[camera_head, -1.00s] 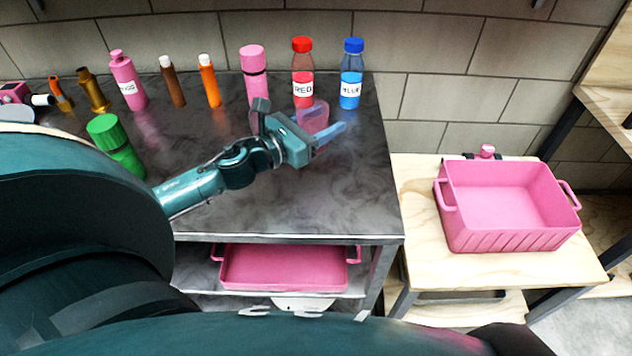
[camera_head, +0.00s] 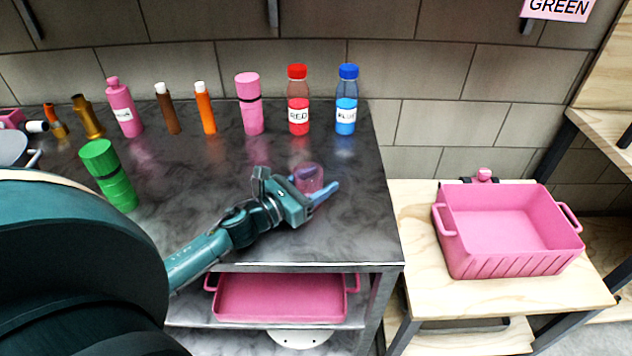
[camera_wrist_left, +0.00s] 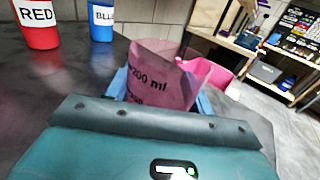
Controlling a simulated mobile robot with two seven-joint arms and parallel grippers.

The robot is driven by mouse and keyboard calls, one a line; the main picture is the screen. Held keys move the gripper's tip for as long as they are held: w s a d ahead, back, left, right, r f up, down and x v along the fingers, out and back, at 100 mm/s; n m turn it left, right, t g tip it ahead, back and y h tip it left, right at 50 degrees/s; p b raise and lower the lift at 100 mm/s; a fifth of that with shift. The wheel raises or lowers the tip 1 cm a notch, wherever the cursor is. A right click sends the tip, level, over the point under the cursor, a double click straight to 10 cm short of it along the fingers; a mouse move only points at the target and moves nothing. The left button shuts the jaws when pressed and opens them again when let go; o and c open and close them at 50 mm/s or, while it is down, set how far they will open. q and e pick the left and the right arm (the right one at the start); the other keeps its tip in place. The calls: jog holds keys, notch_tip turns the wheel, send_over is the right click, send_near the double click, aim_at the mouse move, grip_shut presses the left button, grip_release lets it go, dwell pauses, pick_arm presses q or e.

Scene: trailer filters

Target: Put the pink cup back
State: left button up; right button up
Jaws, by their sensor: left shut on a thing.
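The pink cup (camera_head: 308,178) is small and see-through, and is held over the right part of the dark table. My left gripper (camera_head: 318,194) is shut on it, with its blue fingers at the cup's sides. In the left wrist view the cup (camera_wrist_left: 160,78) shows a "200 ml" marking and looks tilted in that picture. The gripper's fingers partly hide its lower sides. Whether the cup touches the tabletop I cannot tell. My right gripper is not in view.
A red bottle (camera_head: 298,102) and a blue bottle (camera_head: 346,100) stand behind the cup. Several other bottles line the table's back. A green bottle (camera_head: 110,178) stands at left. A pink crate (camera_head: 480,262) sits on the wooden table at right. A pink tray (camera_head: 280,308) lies below. The tabletop's middle is clear.

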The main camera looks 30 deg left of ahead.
pick_arm(q)
jog(key=o, duration=1.1)
jog(key=shift+c, duration=0.2)
jog(key=b+v, duration=0.1)
jog(key=v, duration=1.1)
jog(key=shift+r, duration=0.1)
jog(key=shift+s, duration=0.1)
